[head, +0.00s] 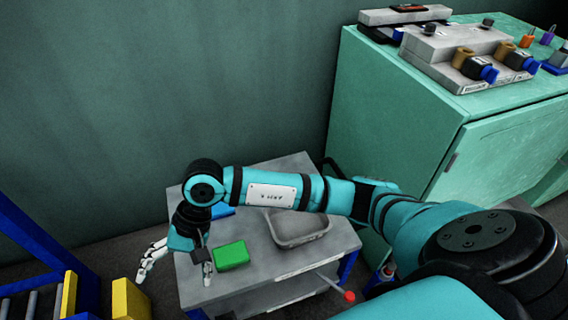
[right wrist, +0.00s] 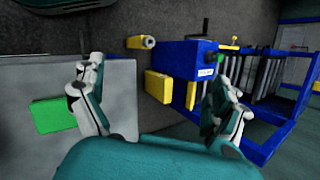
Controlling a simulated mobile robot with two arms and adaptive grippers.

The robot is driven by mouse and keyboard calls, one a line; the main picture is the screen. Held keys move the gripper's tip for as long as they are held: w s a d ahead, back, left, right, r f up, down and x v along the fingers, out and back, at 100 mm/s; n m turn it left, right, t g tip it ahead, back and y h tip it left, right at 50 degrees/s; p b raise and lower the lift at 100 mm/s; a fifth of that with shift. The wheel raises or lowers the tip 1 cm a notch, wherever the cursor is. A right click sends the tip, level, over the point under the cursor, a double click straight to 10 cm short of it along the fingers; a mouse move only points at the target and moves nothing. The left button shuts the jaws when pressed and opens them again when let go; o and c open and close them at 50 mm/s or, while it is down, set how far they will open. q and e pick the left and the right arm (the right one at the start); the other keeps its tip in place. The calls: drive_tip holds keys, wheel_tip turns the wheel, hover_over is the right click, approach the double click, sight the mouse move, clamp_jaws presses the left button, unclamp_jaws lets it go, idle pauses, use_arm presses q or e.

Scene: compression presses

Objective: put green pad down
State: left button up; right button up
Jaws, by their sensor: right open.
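The green pad (head: 232,254) lies flat on the grey top of a small table (head: 262,267), near its left side. My right gripper (head: 178,266) is at the table's left edge, with its fingers spread wide and nothing between them. One finger is over the table just left of the pad, and the other is out beyond the edge. In the right wrist view the pad (right wrist: 53,115) lies outside the open fingers (right wrist: 160,92), partly behind the left one. My left gripper is not in view.
A grey tray (head: 298,232) sits on the table to the right of the pad. A blue item (head: 222,211) is partly hidden behind my arm. A blue frame with yellow blocks (head: 130,298) stands at left. A green cabinet (head: 400,130) stands at right.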

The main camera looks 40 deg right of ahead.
drive_tip(key=s+a+r+m+y, duration=0.4)
drive_tip(key=a+r+m+y, duration=0.3)
drive_tip(key=a+r+y, duration=0.4)
drive_tip(key=w+d+r+m+t, duration=0.5)
drive_tip(key=m+t, duration=0.3)
drive_tip(key=m, duration=0.4)
drive_tip(key=w+d+r+m+t, duration=0.3)
drive_tip(key=d+r+m+t, duration=0.2)
drive_tip(key=r+m+t, duration=0.5)
drive_tip(key=w+d+f+m+h, duration=0.3)
drive_tip(key=d+f+m+h, duration=1.3)
drive_tip(key=m, duration=0.9)
drive_tip(key=s+d+f+m+g, duration=0.2)
drive_tip(key=s+f+m+g, duration=0.3)
drive_tip(key=s+f, duration=0.3)
drive_tip(key=s+d+f+m+g+h, duration=0.1)
drive_tip(key=s+d+f+m+g, duration=0.1)
drive_tip(key=s+f+m+g, duration=0.3)
drive_tip(key=s+f+g, duration=0.1)
drive_tip(key=s+f, duration=0.3)
drive_tip(key=s, duration=0.2)
drive_tip(key=shift+d+f+m+g, duration=0.15)
drive_tip(key=shift+f+m+g, duration=0.15)
drive_tip(key=shift+g, duration=0.1)
